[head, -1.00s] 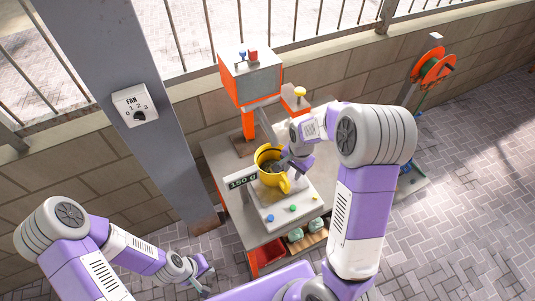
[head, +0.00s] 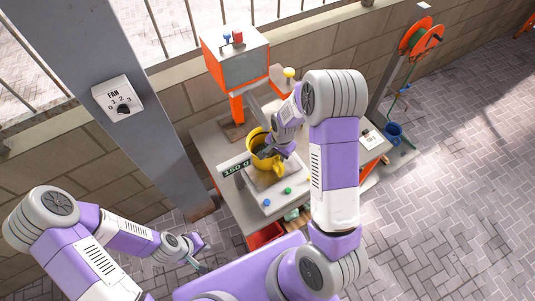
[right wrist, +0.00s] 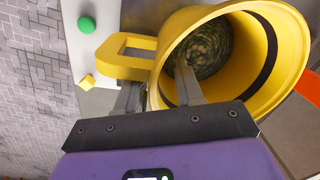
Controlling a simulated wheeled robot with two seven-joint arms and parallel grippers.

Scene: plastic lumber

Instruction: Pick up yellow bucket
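The yellow bucket (head: 259,139) stands on the scale (head: 277,187) on the workbench. Dark, grainy contents (right wrist: 205,50) show inside it in the right wrist view, with its handle (right wrist: 125,58) to the left. My right gripper (head: 277,152) is at the bucket's rim. In the right wrist view, its fingers (right wrist: 157,80) straddle the bucket wall on the handle side, one inside and one outside. They stand apart with some gap around the wall, so it looks open. My left gripper (head: 203,254) is low at the left, away from the bucket, empty and seemingly open.
A weight display (head: 236,166) stands close left of the bucket. An orange-and-grey machine (head: 236,60) rises behind it. A grey post with a fan switch (head: 118,98) is at the left.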

